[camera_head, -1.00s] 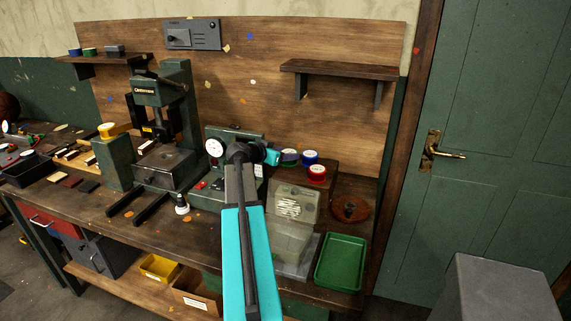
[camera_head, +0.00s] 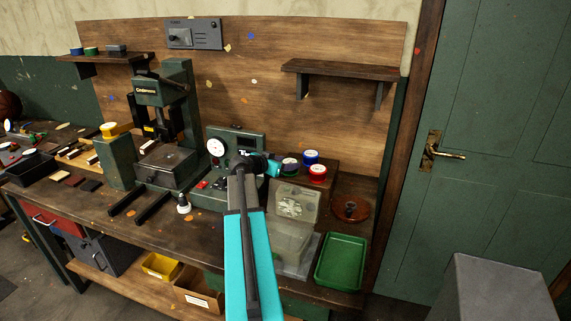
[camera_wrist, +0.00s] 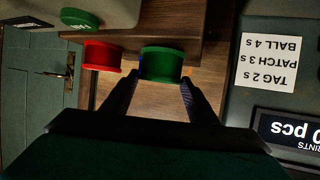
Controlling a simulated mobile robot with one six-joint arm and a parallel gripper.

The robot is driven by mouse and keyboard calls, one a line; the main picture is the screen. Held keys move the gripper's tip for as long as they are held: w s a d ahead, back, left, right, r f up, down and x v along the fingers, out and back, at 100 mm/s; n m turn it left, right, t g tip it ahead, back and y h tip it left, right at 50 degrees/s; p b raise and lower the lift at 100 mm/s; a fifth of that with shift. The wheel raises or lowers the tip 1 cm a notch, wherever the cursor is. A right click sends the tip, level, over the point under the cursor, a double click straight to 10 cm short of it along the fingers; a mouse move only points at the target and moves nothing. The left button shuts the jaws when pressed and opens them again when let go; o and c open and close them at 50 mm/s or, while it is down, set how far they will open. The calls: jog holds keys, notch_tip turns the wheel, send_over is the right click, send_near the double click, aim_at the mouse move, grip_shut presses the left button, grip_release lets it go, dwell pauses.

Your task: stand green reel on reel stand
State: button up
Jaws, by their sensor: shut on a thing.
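The green reel (camera_head: 290,165), with a pale top, is at the tip of my gripper (camera_head: 276,165), at the left of the dark wooden block. In the wrist view the green reel (camera_wrist: 162,65) sits between the two fingertips of my gripper (camera_wrist: 160,84), which is shut on it. I cannot tell whether the reel still touches the block. A round brown piece with a dark centre (camera_head: 350,208) lies on the bench to the right and may be the reel stand; I cannot be sure.
A red reel (camera_head: 317,171) and a blue reel (camera_head: 311,156) stand close beside the green one. A clear box (camera_head: 296,204) is in front, with a green tray (camera_head: 341,262) at its right. A grey-green device with a dial (camera_head: 216,147) stands left of my gripper.

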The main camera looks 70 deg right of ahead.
jog(key=shift+f+b, duration=0.3)
jog(key=o, duration=1.1)
jog(key=shift+r+p, duration=0.2)
jog(key=shift+p, duration=0.15)
jog(key=shift+w+a, duration=0.1)
jog(key=shift+a, duration=0.2)
jog(key=b+v, duration=0.3)
jog(key=v, duration=0.8)
jog(key=shift+a+r, duration=0.15)
jog(key=shift+a, duration=0.05)
